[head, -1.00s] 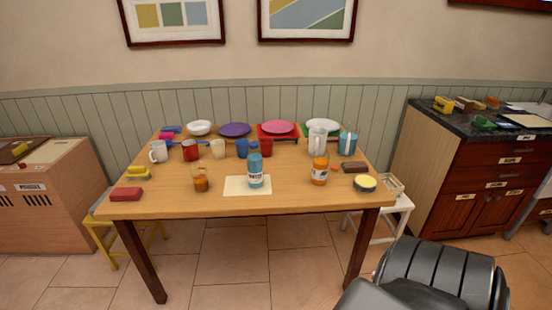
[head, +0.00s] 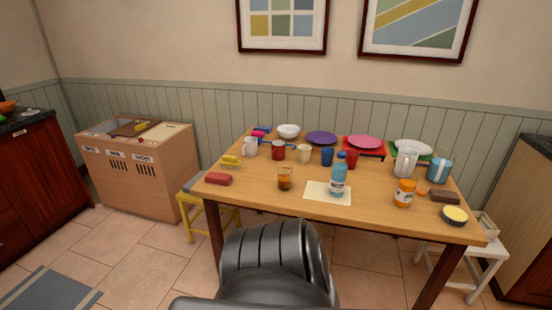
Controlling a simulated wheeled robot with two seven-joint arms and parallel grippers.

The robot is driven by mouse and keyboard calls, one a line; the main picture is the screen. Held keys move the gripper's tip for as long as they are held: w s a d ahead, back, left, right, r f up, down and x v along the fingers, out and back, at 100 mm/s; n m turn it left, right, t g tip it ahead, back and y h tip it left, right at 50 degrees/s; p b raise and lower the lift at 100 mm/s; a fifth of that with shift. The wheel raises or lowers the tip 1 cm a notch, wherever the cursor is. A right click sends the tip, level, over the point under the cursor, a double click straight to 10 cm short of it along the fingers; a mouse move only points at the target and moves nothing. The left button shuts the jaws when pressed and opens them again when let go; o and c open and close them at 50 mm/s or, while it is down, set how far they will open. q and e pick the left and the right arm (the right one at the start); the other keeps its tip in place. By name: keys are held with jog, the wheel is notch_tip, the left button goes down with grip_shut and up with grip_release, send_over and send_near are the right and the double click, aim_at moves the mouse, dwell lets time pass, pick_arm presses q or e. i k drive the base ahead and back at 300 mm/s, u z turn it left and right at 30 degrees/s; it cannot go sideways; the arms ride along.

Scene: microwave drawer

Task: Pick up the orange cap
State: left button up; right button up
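A small orange cap (head: 422,192) appears to lie on the right part of the wooden table (head: 260,195). It is just right of an orange jar (head: 404,194) with a white label, and it is too small to make out in detail. Neither my left nor my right gripper is in view.
A blue bottle (head: 338,177) stands on a pale mat, with a glass of orange liquid (head: 285,180) to its left. A brown block (head: 445,196) and a yellow-topped bowl (head: 454,216) are right of the cap. Mugs and plates fill the back. A white stool (head: 480,262) stands at right.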

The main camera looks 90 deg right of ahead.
aim_at(420, 192)
jog(key=k, duration=2.7)
jog(key=z, duration=1.1)
